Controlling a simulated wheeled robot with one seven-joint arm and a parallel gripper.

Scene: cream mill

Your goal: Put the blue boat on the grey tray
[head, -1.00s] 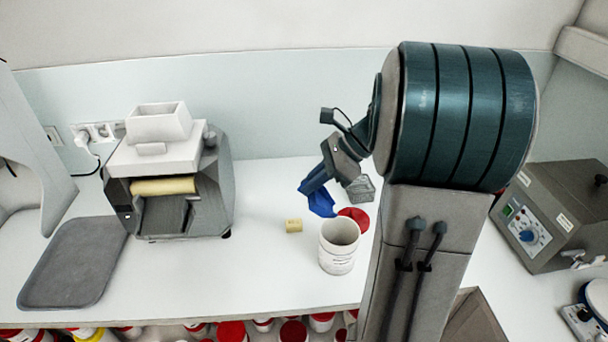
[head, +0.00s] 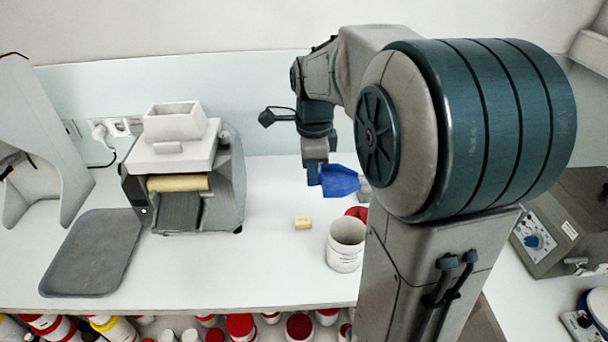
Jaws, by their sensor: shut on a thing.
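The blue boat (head: 341,181) is held in my gripper (head: 318,180), above the bench near the middle of the head view. My gripper is shut on its left end, and the boat points out to the right. My arm hides part of the space to the right of the boat. The grey tray (head: 92,252) lies flat on the bench at the far left, near the front edge, and its visible surface is empty. The gripper and boat are well to the right of the tray.
A grey and white mill (head: 190,180) stands between the tray and my gripper. A small yellow block (head: 303,223), a white tub (head: 346,245) and a red lid (head: 357,212) are on the bench (head: 270,265). A control box (head: 570,220) is at the right.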

